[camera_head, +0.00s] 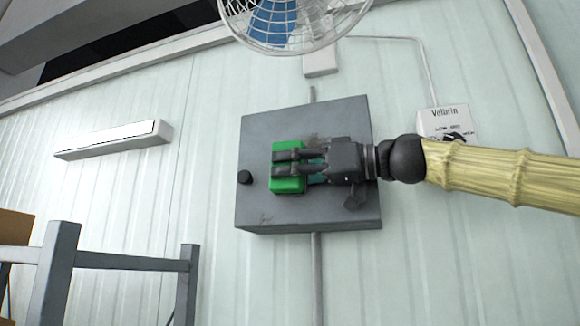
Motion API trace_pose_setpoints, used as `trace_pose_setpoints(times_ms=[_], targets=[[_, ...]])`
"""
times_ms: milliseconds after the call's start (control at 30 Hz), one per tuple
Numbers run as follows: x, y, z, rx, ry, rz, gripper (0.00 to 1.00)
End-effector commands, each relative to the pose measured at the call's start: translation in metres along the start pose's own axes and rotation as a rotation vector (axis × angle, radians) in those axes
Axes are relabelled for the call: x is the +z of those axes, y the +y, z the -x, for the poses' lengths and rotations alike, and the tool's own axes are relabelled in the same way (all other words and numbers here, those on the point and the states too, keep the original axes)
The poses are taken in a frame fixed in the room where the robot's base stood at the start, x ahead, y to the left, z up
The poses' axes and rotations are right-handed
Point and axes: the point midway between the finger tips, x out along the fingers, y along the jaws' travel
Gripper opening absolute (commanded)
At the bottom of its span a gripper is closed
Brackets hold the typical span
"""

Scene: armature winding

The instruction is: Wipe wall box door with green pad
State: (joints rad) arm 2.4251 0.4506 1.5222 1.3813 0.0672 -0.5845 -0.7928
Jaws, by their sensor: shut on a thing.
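The grey wall box (345,118) is fixed to the pale ribbed wall, and its door faces me with a round black knob (245,177) at the left edge. Brownish smudges (312,141) show on the door above my gripper, with a fainter mark low on the left. My gripper (286,163) reaches in from the right and is shut on the green pad (288,185). The pad lies in front of the door's left-middle part and appears to be against it; exact contact cannot be told. The gripper hides part of the door behind it.
A caged fan (290,22) hangs above the box. A small white labelled control box (446,121) is on the wall behind my arm at right. A long light fixture (113,140) is at left. A grey metal rack (120,262) stands lower left. The wall below the box is clear except for a conduit (316,275).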

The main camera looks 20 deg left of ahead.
Motion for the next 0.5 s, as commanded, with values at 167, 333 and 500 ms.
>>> trace_pose_setpoints(times_ms=[167, 333, 500], targets=[[0.004, 0.002, 0.002, 0.002, 0.0, -0.001, 0.18], [0.004, 0.003, 0.011, 0.003, 0.0, -0.002, 0.18], [0.003, 0.003, 0.023, 0.004, 0.001, -0.002, 0.18]])
